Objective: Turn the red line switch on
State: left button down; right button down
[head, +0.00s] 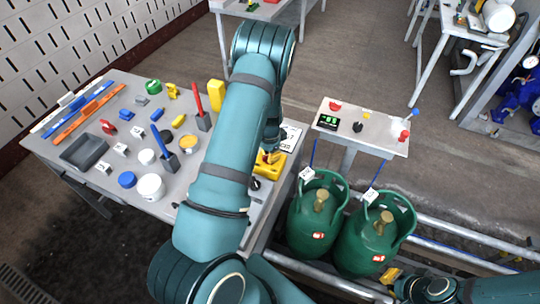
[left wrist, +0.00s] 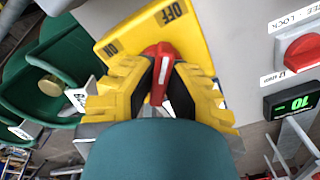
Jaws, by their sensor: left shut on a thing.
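The red line switch's handle (left wrist: 157,72), with a white line along it, sits on a yellow plate (left wrist: 196,42) marked OFF and ON in the left wrist view. The handle stands upright in that view, and its exact setting is hard to judge. My left gripper (left wrist: 157,85) is shut on the handle, one yellow-and-black finger on each side. In the head view the yellow switch body (head: 270,169) shows at the table's right edge, and my left arm hides most of it and the handle. My right gripper (head: 391,275) is low at the right, its fingers too small to judge.
A grey table (head: 120,198) holds several tools and blocks. Two green gas cylinders (head: 320,214) stand on a railed conveyor right of it. A small panel table (head: 376,133) with a green display (head: 327,120) is behind them. Another red knob (left wrist: 302,52) is beside the switch.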

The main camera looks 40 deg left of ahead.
pick_arm(q)
jog(key=n+b, duration=0.1)
jog(key=n, duration=0.2)
jog(key=shift+f, duration=0.1)
jog(key=n, duration=0.5)
jog(key=shift+b, duration=0.4)
jog(key=n, duration=0.4)
jog(key=shift+n, duration=2.5)
jog(key=c, duration=1)
grip_release()
